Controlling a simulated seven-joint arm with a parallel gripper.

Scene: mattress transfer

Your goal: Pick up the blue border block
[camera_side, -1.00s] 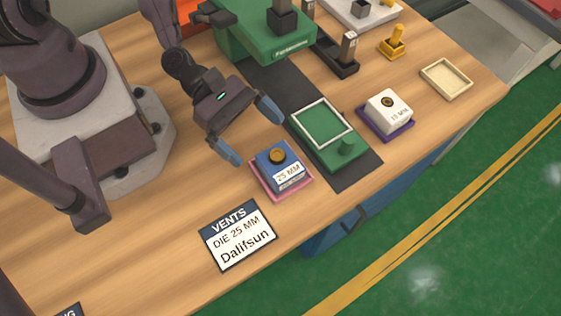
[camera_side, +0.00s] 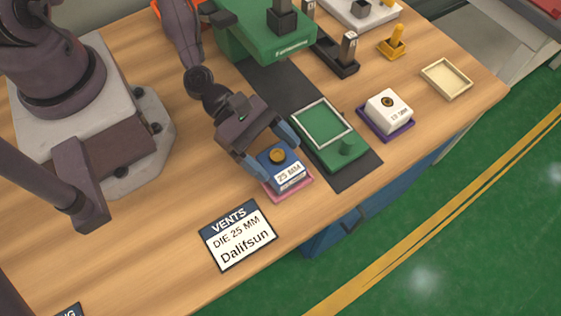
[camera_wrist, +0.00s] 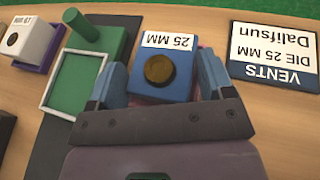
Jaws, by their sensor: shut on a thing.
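The blue border block (camera_side: 284,171) has a brass-coloured disc on top and a white "25 MM" label on its front. It is at the pink-bordered base (camera_side: 293,192) on the table. My gripper (camera_side: 272,157) is shut on the block, with one blue finger on each side of it. I cannot tell whether the block touches the base.
A green fixture with a white-framed top (camera_side: 322,123) stands close right of the block on a dark mat. A "VENTS" sign (camera_side: 238,236) lies in front.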

